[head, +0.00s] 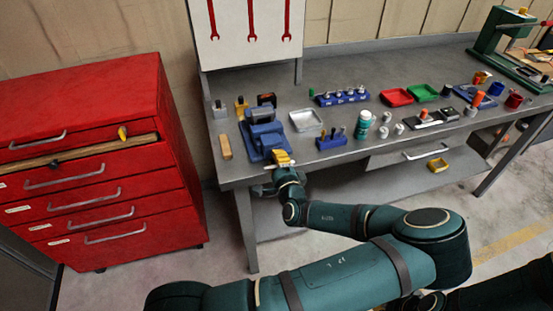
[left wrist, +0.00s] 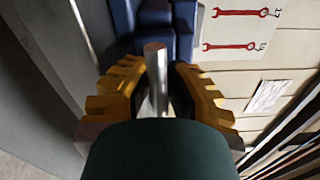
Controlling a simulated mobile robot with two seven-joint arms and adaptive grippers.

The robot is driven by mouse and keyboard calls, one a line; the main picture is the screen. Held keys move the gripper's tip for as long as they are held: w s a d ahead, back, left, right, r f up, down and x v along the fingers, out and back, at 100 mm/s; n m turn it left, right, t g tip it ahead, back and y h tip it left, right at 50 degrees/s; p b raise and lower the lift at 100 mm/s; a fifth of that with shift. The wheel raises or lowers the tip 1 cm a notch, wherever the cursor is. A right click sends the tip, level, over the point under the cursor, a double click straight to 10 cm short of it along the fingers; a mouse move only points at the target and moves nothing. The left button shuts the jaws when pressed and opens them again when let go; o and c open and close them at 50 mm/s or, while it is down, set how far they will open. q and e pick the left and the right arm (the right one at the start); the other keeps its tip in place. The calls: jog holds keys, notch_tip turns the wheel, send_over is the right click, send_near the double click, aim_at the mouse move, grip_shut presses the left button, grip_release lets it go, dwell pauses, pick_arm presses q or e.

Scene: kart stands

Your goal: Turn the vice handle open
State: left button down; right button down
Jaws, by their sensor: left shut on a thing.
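The blue vice (head: 265,135) stands at the front left of the grey workbench; its blue body (left wrist: 185,18) also shows at the top of the left wrist view. My left gripper (head: 282,160), with yellow fingers, is at the vice's front, by the bench edge. In the left wrist view the gripper (left wrist: 157,88) is shut on the metal vice handle (left wrist: 156,62), a bright bar rising between the fingers. In the head view the handle is mostly hidden by the gripper. My right gripper is out of view.
A red drawer cabinet (head: 95,200) stands left of the bench (head: 350,150). A grey tray (head: 306,120), a blue tool holder (head: 331,142) and a green bottle (head: 363,124) stand right of the vice. A wooden block (head: 225,146) lies left of it. Free floor lies before the bench.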

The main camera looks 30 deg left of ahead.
pick_arm(q)
jog(key=c, duration=0.9)
grip_release()
